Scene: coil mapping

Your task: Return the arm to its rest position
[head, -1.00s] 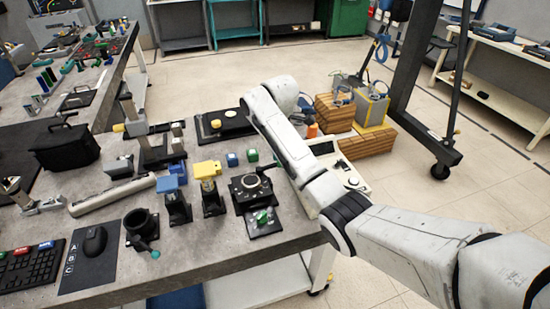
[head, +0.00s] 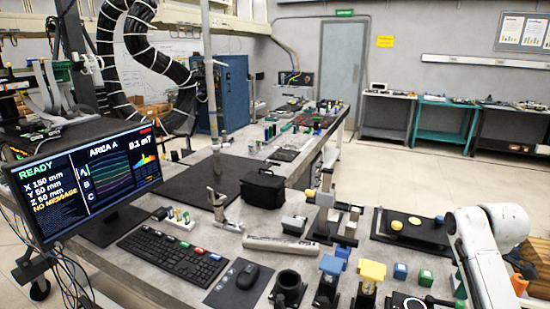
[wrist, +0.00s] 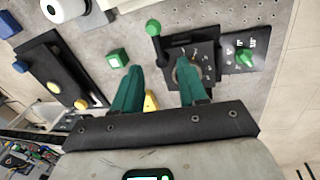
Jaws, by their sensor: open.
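My gripper (wrist: 160,88) shows in the wrist view as two green fingers, spread apart with nothing between them. It is above the bench, near a black dial plate (wrist: 205,62) with a green-knobbed lever. I cannot tell the exact height. In the head view my arm (head: 485,255) reaches in at the right edge, bent over the bench's right side. The gripper itself is out of the head view.
A green cube (wrist: 117,58) and a black board with yellow and blue knobs (wrist: 50,75) lie near the gripper. Open floor lies beyond the bench.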

